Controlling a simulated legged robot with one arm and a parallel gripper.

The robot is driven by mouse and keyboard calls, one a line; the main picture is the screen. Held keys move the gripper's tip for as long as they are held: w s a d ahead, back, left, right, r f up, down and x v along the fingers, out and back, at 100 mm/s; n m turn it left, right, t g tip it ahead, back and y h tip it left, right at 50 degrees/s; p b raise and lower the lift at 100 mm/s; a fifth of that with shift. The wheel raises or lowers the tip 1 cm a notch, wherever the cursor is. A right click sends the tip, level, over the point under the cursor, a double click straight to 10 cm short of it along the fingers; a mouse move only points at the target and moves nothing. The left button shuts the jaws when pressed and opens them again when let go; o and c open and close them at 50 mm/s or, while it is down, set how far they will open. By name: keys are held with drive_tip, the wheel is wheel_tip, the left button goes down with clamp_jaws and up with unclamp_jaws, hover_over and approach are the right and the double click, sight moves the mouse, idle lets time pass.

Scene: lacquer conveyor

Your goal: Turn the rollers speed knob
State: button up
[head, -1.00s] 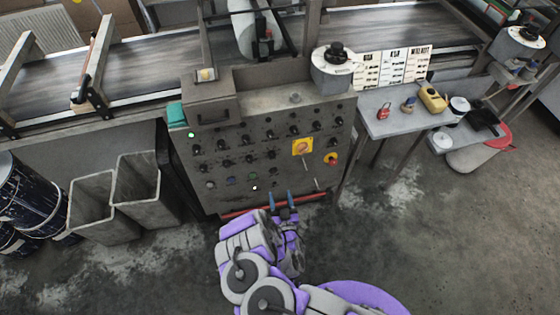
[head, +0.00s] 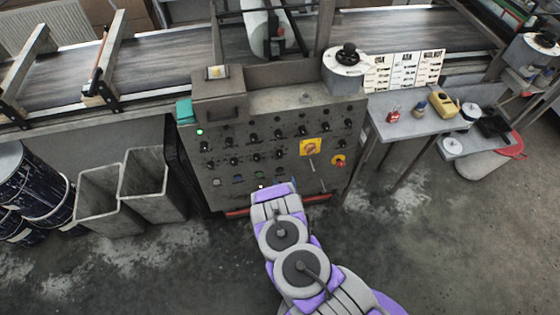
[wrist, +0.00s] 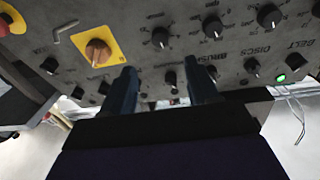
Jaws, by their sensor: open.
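The grey control panel (head: 232,160) stands ahead, with rows of black knobs on its face. In the wrist view the panel (wrist: 140,12) fills the top, and its lettering appears inverted. Words like BELT and DISCS are legible; I cannot make out a rollers label. My gripper (wrist: 160,70) is open and empty, its two dark fingers pointing at the panel. In the head view my arm hides the gripper and part of the lower panel.
A yellow plate with an orange rotary switch (head: 311,147) and a red-and-yellow button (head: 339,161) are on the panel's right. Two grey bins (head: 104,200) stand left. A side table (head: 412,124) with small items stands right. The conveyor (head: 160,62) runs behind.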

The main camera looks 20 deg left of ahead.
sight(280, 156)
drive_tip(key=b+x, duration=0.4)
drive_tip(key=x, duration=0.7)
drive_tip(key=shift+w+a+b, duration=0.1)
drive_tip(key=shift+w+b, duration=0.05)
drive_tip(key=shift+b, duration=0.25)
drive_tip(key=c, duration=1)
drive_tip(key=n+p, duration=0.2)
drive_tip(key=p, duration=0.1)
drive_tip(key=shift+r+y, duration=0.25)
drive_tip(key=shift+y, duration=0.05)
drive_tip(key=shift+c, duration=0.2)
drive_tip(key=shift+f+n+p, duration=0.2)
drive_tip(key=shift+n+p, duration=0.7)
